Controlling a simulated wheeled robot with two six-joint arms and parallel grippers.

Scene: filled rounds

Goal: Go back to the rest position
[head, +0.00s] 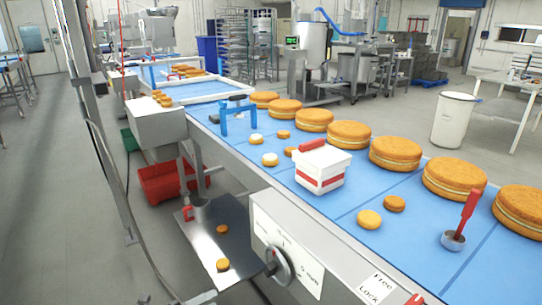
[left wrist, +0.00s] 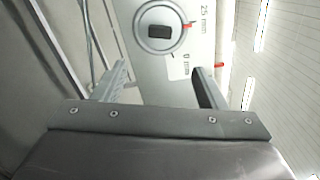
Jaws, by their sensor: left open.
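My left gripper (left wrist: 159,70) shows in the left wrist view, with its two fingers apart and nothing between them. Beyond the fingers is the conveyor's side panel (left wrist: 180,65) with a round dial (left wrist: 160,27) and markings of 25 mm and 0 mm. The dial also shows in the head view (head: 278,268) on the front of the conveyor. Neither gripper can be made out in the head view. My right gripper is not seen.
A blue conveyor belt (head: 330,225) carries several large filled rounds (head: 395,153), small rounds (head: 369,219), a white box (head: 322,168) and a red-handled tool (head: 461,222). A metal shelf (head: 222,245) holds two small rounds. A red crate (head: 170,183) stands below.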

